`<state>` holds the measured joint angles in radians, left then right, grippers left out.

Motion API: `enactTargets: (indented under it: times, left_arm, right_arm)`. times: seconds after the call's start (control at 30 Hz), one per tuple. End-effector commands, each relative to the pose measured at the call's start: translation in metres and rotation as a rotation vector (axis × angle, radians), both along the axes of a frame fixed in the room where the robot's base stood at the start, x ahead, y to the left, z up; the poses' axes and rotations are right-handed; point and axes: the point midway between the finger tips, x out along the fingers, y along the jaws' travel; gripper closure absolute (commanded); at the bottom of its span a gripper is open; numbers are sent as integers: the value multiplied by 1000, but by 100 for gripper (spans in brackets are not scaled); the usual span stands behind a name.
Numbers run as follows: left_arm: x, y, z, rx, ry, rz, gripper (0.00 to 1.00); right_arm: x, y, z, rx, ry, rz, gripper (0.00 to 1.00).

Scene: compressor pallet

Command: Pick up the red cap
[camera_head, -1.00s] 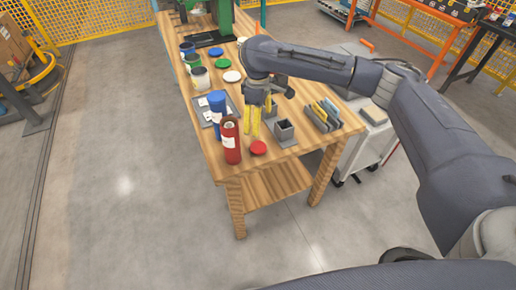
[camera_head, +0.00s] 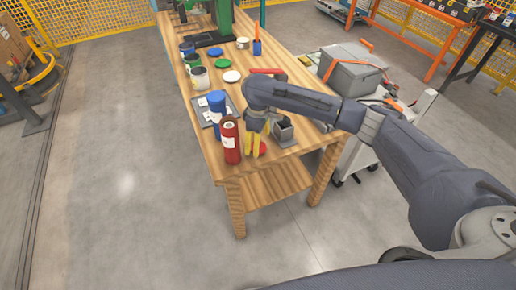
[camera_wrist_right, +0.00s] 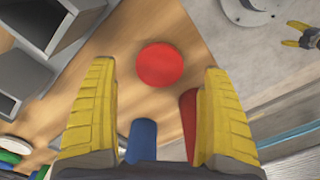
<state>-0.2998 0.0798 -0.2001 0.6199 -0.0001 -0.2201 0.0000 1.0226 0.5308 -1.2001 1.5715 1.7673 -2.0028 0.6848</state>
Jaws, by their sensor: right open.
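The red cap (camera_head: 263,148) lies flat near the front edge of the wooden table, partly hidden behind my right gripper's fingers in the head view. In the right wrist view the round red cap (camera_wrist_right: 160,65) shows whole, centred ahead of the gap between the fingers. My right gripper (camera_head: 252,144) is open and empty, pointing down above the table close to the cap; its yellow fingers (camera_wrist_right: 158,95) stand wide apart. My left gripper (camera_wrist_right: 292,34) shows small at the right wrist view's upper right, its yellow fingers apart over the floor.
A red bottle (camera_head: 231,142) stands just left of the right gripper, with a blue bottle (camera_head: 217,104) behind it. A grey open box (camera_head: 284,131) stands close on the right. Several paint cans and lids stand farther back. A grey bin (camera_head: 354,72) is at the right.

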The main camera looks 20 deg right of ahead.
Motion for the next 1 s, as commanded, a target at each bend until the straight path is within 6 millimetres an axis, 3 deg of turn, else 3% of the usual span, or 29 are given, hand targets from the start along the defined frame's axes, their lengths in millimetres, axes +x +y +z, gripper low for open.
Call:
enactTargets:
  times: [0.3,0.63,1.0]
  left_arm:
    - [0,0,0,0,0,0,27]
    - [0,0,0,0,0,0,27]
    - [0,0,0,0,0,0,27]
  right_arm:
    - [0,0,-32,-1,1,0,17]
    - [1,-1,-35,0,0,0,17]
    - [1,-1,-35,0,0,0,60]
